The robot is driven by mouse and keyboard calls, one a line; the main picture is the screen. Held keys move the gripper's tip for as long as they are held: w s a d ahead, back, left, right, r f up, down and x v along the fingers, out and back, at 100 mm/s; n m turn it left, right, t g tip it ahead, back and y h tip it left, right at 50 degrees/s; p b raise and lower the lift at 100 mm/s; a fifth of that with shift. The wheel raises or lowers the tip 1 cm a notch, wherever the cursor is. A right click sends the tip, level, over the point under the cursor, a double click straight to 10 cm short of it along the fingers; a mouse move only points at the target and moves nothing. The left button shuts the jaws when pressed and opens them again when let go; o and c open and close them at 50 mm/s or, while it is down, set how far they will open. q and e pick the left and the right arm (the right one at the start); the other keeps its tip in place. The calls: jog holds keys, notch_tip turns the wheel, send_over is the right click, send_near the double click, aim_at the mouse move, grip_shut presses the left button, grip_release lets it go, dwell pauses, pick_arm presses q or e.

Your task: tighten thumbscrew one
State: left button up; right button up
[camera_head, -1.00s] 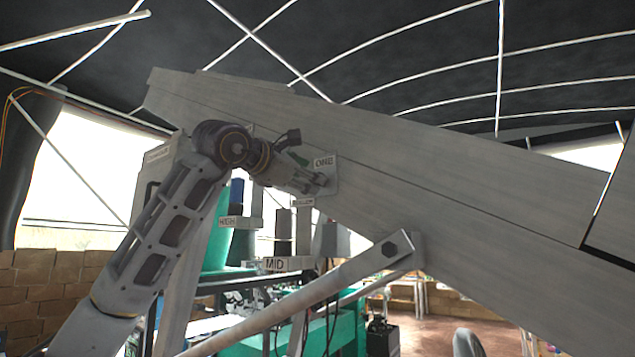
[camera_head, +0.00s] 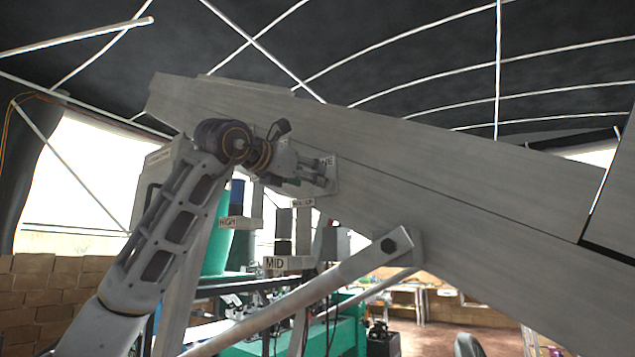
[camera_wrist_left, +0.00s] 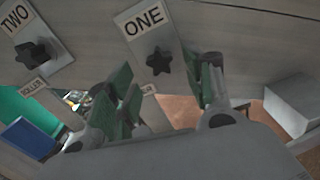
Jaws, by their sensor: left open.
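Thumbscrew one (camera_wrist_left: 158,61) is a dark star-shaped knob on a light plate marked ONE (camera_wrist_left: 143,20), on a grey beam. My left gripper (camera_wrist_left: 168,72) is open and empty, with green finger pads. In the left wrist view its fingertips lie to the left and right of the knob; whether they reach around it in depth I cannot tell. In the head view the left gripper (camera_head: 322,174) is in front of the ONE plate (camera_head: 331,184) and covers the knob and most of the label. My right gripper is not in view.
A second star knob (camera_wrist_left: 37,53) on a plate marked TWO is left of thumbscrew one. A diagonal grey strut (camera_head: 330,285) bolts to the beam's lower edge.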

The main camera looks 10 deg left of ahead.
pick_arm(q)
jog(key=n+b, duration=0.2)
jog(key=n, duration=0.5)
jog(key=shift+n, duration=0.4)
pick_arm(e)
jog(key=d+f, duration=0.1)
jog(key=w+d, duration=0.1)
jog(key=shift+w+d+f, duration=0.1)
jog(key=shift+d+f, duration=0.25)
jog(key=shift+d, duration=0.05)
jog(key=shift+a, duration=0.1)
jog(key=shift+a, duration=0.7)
pick_arm(q)
jog(key=shift+w, duration=0.1)
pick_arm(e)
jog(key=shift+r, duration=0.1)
pick_arm(q)
jog(key=p+x, duration=0.2)
jog(key=x, duration=0.1)
jog(key=shift+w+d, duration=0.1)
jog(key=shift+w, duration=0.1)
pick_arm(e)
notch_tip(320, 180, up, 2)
